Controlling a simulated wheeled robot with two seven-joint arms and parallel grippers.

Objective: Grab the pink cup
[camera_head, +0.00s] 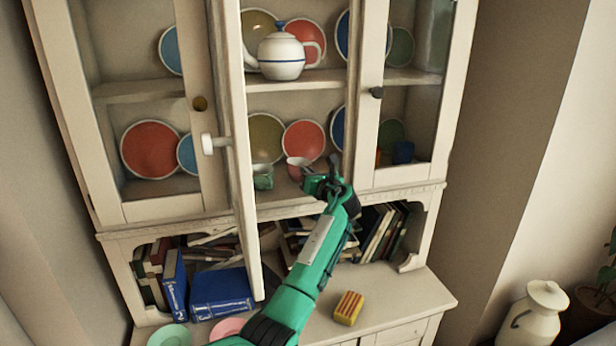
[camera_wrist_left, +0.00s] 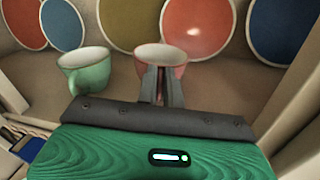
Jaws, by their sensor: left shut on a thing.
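The pink cup (camera_head: 297,166) stands on the lower shelf of the cabinet, in front of a red plate. It also shows in the left wrist view (camera_wrist_left: 160,54), directly ahead of my fingers, which cover its lower front. My left gripper (camera_head: 320,178) reaches in through the open door and is shut on the near side of the pink cup; it also shows in the left wrist view (camera_wrist_left: 163,88). A green cup (camera_head: 263,178) stands just left of it, and shows with its handle in the left wrist view (camera_wrist_left: 86,72). My right gripper is not in view.
The open cabinet door (camera_head: 238,150) stands out left of my arm. Several plates (camera_head: 265,138) lean behind the cups. A white teapot (camera_head: 281,57) is on the shelf above. Books (camera_head: 220,292) and a yellow-red block (camera_head: 348,308) are below.

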